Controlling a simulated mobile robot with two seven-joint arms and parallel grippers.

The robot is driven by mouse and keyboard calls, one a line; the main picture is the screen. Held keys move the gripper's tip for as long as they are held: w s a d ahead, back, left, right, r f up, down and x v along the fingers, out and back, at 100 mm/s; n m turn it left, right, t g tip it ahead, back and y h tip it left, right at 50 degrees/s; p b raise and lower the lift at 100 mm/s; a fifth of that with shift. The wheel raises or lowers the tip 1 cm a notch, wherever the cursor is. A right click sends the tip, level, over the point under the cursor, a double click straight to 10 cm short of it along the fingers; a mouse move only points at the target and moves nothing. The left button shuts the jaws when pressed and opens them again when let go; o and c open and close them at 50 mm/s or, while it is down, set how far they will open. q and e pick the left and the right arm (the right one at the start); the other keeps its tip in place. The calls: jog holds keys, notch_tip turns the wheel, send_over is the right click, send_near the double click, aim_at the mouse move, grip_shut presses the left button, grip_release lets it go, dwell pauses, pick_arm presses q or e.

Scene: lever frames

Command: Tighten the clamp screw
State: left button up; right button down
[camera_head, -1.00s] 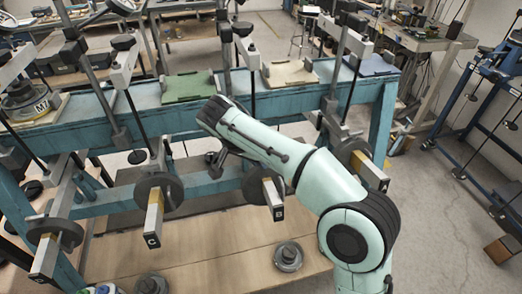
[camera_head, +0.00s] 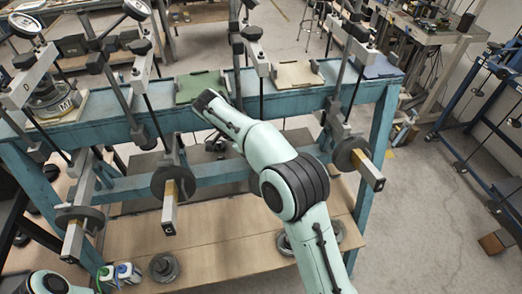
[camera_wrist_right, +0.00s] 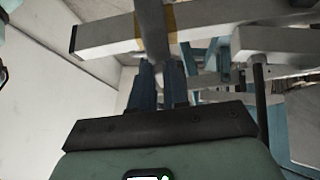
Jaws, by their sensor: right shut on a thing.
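A row of lever frames with grey beams, upright rods and round weights stands along a blue bench (camera_head: 120,128). One beam, marked C (camera_head: 169,222), carries a dark round weight (camera_head: 173,182). My right arm reaches over the bench and largely hides its gripper in the head view. I cannot tell whether this part is the clamp screw. My left gripper is out of view.
Green (camera_head: 198,86) and beige (camera_head: 299,74) pads lie on the bench top. Loose round weights, one at the front left (camera_head: 164,267), rest on the wooden lower board (camera_head: 225,240). Grey floor (camera_head: 440,205) is open on the right.

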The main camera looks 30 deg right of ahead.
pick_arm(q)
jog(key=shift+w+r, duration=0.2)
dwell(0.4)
pick_arm(e)
jog(key=c, duration=1.1)
grip_release()
